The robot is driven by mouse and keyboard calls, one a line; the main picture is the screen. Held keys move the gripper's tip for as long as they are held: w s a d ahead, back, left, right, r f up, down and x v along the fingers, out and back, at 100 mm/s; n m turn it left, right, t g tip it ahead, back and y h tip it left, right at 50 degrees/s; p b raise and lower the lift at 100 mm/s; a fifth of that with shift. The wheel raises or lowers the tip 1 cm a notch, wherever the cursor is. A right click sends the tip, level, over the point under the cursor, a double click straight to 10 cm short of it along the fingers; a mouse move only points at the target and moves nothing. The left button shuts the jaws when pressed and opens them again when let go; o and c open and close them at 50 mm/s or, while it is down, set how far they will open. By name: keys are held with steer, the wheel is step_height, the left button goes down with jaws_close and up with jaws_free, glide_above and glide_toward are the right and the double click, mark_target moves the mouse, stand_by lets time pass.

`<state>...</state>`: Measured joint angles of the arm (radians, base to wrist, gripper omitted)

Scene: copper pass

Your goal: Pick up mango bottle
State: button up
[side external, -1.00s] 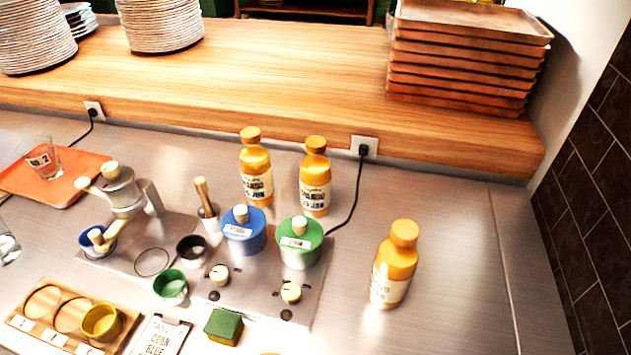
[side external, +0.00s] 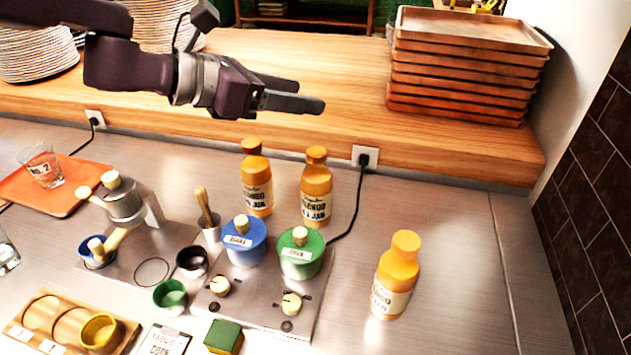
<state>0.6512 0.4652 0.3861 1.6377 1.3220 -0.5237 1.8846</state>
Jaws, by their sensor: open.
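Three orange bottles with round stoppers and pale labels stand upright on the steel counter. One bottle (side external: 256,183) and another bottle (side external: 316,190) stand side by side at the back, near the wooden ledge. A third bottle (side external: 394,275) stands alone at the front right. My gripper (side external: 310,95) is above and behind the back pair, over the ledge, with fingers pointing right. It is open and empty, touching no bottle.
Blue (side external: 243,243) and green (side external: 301,255) lidded pots sit on a knobbed unit left of the lone bottle. A black cord (side external: 356,205) runs beside the back bottles. A tray stack (side external: 468,70) stands at the back right. The counter right of the lone bottle is clear.

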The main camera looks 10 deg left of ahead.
glide_above(316, 189)
steer(key=a, duration=0.4)
step_height(316, 189, down, 11)
steer(key=x, duration=0.8)
steer(key=shift+s+f, duration=0.15)
steer(key=shift+c, duration=0.5)
jaws_close()
